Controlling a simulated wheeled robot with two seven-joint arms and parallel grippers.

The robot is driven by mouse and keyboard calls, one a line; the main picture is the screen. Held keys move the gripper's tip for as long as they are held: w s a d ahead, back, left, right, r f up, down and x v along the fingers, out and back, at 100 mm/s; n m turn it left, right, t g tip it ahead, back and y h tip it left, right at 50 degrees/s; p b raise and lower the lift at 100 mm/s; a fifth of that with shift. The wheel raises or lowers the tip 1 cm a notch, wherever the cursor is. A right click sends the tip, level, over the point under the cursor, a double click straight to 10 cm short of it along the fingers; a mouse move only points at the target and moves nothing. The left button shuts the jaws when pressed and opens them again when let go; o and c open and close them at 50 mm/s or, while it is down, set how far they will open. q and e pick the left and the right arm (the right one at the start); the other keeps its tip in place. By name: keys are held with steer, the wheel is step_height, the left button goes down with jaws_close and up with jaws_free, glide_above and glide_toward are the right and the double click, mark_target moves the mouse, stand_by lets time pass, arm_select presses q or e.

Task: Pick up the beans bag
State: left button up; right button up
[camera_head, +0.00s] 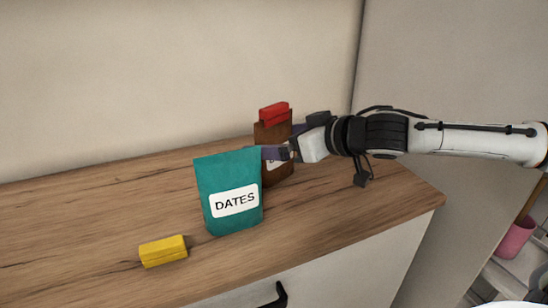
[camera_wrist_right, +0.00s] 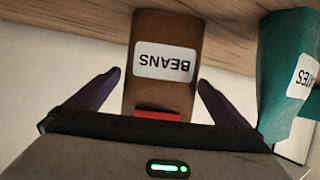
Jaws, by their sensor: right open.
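The beans bag (camera_head: 268,138) is brown with a red clip (camera_head: 274,113) on its top, standing behind the dates bag. In the right wrist view the beans bag (camera_wrist_right: 158,92) shows its white BEANS label upside down, with the red clip at its lower end. My right gripper (camera_head: 275,141) is open, with one finger on each side of the beans bag. In the right wrist view the right gripper (camera_wrist_right: 158,78) shows gaps between its purple fingers and the bag. The left gripper is not in view.
A teal DATES bag (camera_head: 229,190) stands in front of the beans bag, close to my right gripper; it also shows in the right wrist view (camera_wrist_right: 285,75). A yellow clip (camera_head: 163,251) lies on the wooden counter (camera_head: 90,215). The counter's left part is clear.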

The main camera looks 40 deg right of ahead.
steer(key=shift+w, duration=0.1)
steer(key=shift+w+p, duration=0.35)
steer(key=shift+p, duration=0.1)
steer(key=shift+w+a+f, duration=0.1)
steer(key=shift+w+a, duration=0.05)
steer(key=shift+p+x, duration=0.4)
steer(key=shift+x, duration=1.5)
steer(key=shift+f, duration=0.15)
steer(key=shift+c, duration=0.3)
steer(key=c, duration=1.1)
steer(key=shift+c, duration=0.7)
